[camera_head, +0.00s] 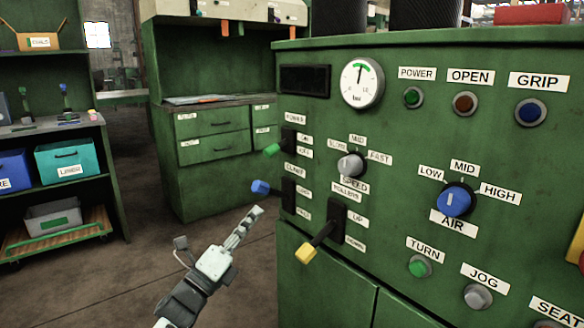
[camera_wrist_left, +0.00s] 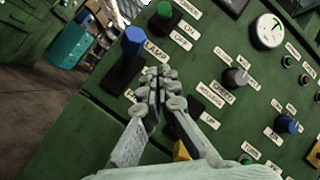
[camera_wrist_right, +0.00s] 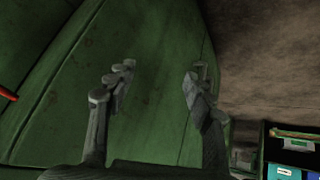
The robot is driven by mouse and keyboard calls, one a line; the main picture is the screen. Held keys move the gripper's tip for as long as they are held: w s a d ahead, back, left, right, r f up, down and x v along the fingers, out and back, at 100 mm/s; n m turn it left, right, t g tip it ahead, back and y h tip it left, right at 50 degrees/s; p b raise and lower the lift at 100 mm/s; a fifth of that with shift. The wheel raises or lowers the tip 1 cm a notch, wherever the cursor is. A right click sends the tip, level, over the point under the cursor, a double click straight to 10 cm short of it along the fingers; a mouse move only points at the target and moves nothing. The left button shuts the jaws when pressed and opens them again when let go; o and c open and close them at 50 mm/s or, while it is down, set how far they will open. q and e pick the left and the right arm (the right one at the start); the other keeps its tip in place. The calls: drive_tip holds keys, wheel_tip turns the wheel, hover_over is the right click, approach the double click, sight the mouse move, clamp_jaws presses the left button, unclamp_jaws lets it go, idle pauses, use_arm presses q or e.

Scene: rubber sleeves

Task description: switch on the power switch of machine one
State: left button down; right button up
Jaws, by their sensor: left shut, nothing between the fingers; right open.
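The power switch (camera_head: 272,151) is a green-tipped lever under a POWER label on the green machine's panel (camera_head: 400,160). Its tip slants outward and slightly down from its black plate. In the left wrist view its green tip (camera_wrist_left: 168,11) is at the top. My left gripper (camera_head: 256,210) is shut and empty, below the power switch and just under a blue-tipped lever (camera_head: 261,187). In the left wrist view the closed fingertips (camera_wrist_left: 153,80) point up at the panel between the levers, apart from the green tip. My right gripper (camera_wrist_right: 158,80) is open and empty before a green surface.
A yellow-tipped lever (camera_head: 305,253) sticks out low on the panel, close to my left gripper. A grey speed knob (camera_head: 351,164), a blue air knob (camera_head: 455,201) and a gauge (camera_head: 362,82) sit to the right. Shelves (camera_head: 60,130) stand at left, with open floor between.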

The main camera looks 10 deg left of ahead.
sight(278, 148)
use_arm(q)
drive_tip(key=shift+w+d+r+m+h, duration=0.25)
drive_tip(key=shift+d+r+m+h, duration=0.2)
drive_tip(key=shift+r+m+h, duration=0.45)
use_arm(e)
drive_tip(key=shift+w+r, duration=0.25)
use_arm(q)
drive_tip(key=shift+f, duration=0.25)
drive_tip(key=w+d+r+p, duration=0.1)
drive_tip(key=w+r+p, duration=0.1)
drive_tip(key=w+r, duration=0.5)
drive_tip(key=shift+w+r, duration=0.25)
drive_tip(key=shift+w, duration=0.65)
use_arm(e)
drive_tip(key=s+d+f+m+g+h, duration=0.1)
drive_tip(key=s+d+f+g, duration=0.2)
drive_tip(key=s, duration=0.4)
drive_tip(key=shift+s+d+g+h, duration=0.2)
drive_tip(key=shift+d+g+h, duration=0.3)
drive_tip(key=shift+d, duration=0.8)
